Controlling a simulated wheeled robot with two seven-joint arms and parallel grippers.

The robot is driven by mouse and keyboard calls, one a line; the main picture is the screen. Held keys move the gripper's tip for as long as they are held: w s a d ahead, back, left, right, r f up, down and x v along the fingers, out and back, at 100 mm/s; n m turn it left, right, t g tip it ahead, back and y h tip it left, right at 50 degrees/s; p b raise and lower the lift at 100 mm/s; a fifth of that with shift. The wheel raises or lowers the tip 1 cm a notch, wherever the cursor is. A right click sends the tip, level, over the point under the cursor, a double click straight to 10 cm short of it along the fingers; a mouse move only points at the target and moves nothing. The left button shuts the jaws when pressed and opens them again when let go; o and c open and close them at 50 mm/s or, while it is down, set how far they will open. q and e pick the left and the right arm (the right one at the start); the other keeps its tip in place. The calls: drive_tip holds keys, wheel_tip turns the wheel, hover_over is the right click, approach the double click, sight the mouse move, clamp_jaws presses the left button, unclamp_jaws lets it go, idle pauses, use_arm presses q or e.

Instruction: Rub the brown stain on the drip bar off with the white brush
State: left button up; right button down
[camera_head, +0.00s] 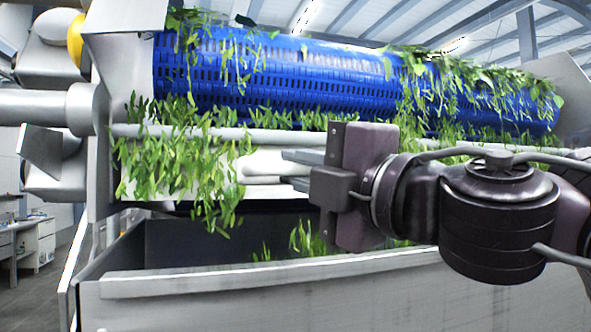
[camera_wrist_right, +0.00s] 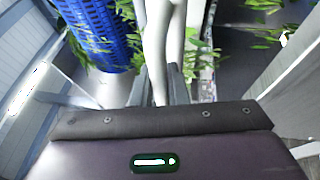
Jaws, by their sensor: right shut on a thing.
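My right gripper (camera_head: 288,169) is in the middle of the head view, its fingers pointing left, below the blue drum. It is shut on the white brush (camera_head: 262,163), a pale shape at the fingertips. In the right wrist view the pale brush (camera_wrist_right: 155,60) runs up between the two fingers (camera_wrist_right: 157,85). The grey drip bar (camera_head: 275,138) crosses just above the gripper in the head view, partly covered by leaves and by my wrist. I cannot tell whether brush and bar touch. No brown stain shows. My left gripper is not in view.
The blue slotted drum (camera_head: 290,75) lies above and behind the bar, with green leaves (camera_head: 205,165) hanging over it and the bar. A grey metal trough (camera_head: 240,285) stands below, its front rim close under my right arm. Grey machine parts stand at left.

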drive_tip(key=shift+s+d, duration=0.25)
drive_tip(key=shift+s, duration=0.5)
drive_tip(key=shift+s+d, duration=0.25)
drive_tip(key=shift+s, duration=0.5)
drive_tip(key=shift+w, duration=0.15)
